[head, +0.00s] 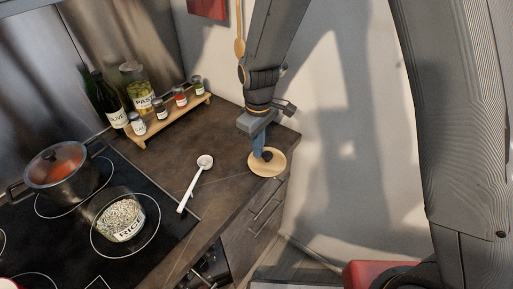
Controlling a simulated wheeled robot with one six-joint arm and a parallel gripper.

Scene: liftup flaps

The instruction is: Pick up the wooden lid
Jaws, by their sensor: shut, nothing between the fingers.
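The wooden lid (269,168) is a light, round disc with a dark knob (267,156) near its middle. It lies on the dark counter near the right corner, close to the front edge. My gripper (259,151) points down directly over the lid, its blue-grey fingers shut and empty. The fingertips are at or just beside the knob in this view. I cannot tell whether they touch it. The fingers hide part of the lid's far side.
A white ladle (194,184) lies left of the lid. A wooden rack (175,122) with bottles and jars stands at the back. A pot (62,174) and a rice container (120,217) are on the black stovetop (150,245). The wall is close on the right.

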